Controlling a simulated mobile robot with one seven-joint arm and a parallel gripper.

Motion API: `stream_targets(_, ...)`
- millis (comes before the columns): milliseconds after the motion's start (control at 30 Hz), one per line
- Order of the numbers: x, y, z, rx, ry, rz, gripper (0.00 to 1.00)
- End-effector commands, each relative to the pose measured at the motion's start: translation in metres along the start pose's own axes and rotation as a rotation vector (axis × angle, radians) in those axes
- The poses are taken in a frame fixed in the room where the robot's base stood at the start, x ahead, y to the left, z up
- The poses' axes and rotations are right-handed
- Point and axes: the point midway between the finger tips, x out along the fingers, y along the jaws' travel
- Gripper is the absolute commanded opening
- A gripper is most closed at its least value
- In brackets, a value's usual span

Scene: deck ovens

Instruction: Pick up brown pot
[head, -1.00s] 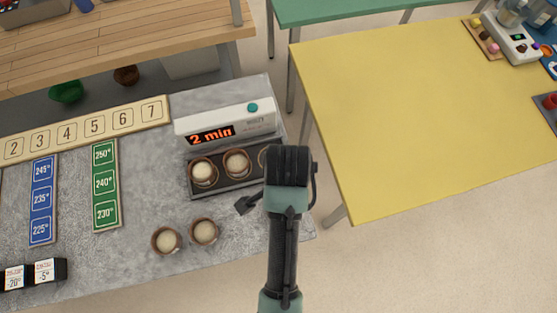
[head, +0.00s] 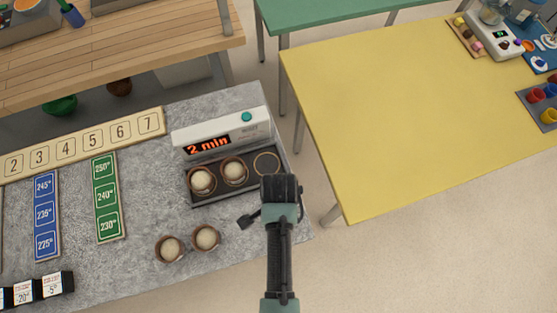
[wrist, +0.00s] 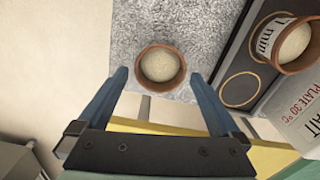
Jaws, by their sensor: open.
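Several brown pots with pale filling stand on the grey counter. In the head view, two loose ones, a left pot (head: 169,249) and a right pot (head: 206,237), stand below the dark tray, and two more, one left (head: 202,181) and one right (head: 234,171), stand in it. My gripper (head: 248,217) is just right of the right loose pot; its fingers are partly hidden by my arm. In the wrist view, my gripper (wrist: 158,76) is open and empty, with one upright loose pot (wrist: 160,65) between its fingertips in the picture. Their height gap is unclear.
The dark tray (head: 283,171) has an empty ring and adjoins a white timer (head: 220,133) reading 2 min. Number and temperature cards lie left. A yellow table (head: 400,110) stands right, mostly clear. A green bowl (head: 60,105) and brown bowl (head: 119,87) sit under the wooden table.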

Motion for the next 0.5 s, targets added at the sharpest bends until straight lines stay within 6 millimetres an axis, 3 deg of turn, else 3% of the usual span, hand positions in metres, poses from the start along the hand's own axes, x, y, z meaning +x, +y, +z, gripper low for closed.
stream_targets(200, 0.026, 0.000, 0.003, -0.001, -0.001, 0.002, 1.00)
stream_targets(500, 0.035, 0.000, 0.003, -0.001, 0.001, -0.001, 1.00)
